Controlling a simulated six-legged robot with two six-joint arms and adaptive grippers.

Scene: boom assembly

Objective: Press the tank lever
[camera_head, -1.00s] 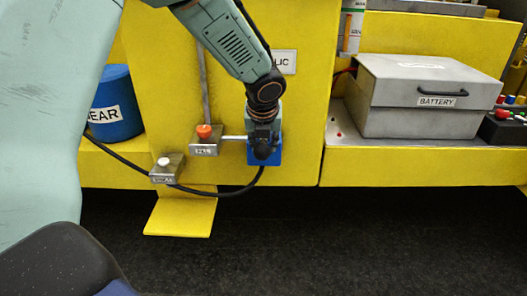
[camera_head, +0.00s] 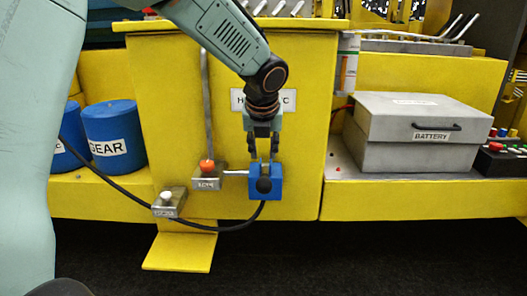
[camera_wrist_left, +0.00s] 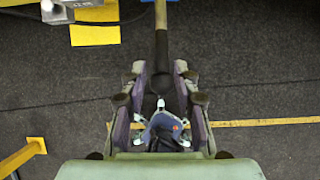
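A blue box (camera_head: 278,180) with a black knob (camera_head: 264,186) on its front is on the yellow panel, joined to a thin rod on its left. In the left wrist view a lever with a pale shaft (camera_wrist_left: 161,18) and a dark grip (camera_wrist_left: 162,55) reaches from a blue part at the top edge towards my fingers. My left gripper (camera_head: 263,154) points down just above the box, fingers apart. The wrist view also shows the left gripper (camera_wrist_left: 160,78) open around the line of the grip; contact is not clear. My right gripper is not in view.
A small box with an orange button (camera_head: 207,166) and one with a white button (camera_head: 167,197) sit left of the blue box. A black cable (camera_head: 120,180) loops below. A grey battery case (camera_head: 400,150) is at right, blue tanks (camera_head: 108,130) at left.

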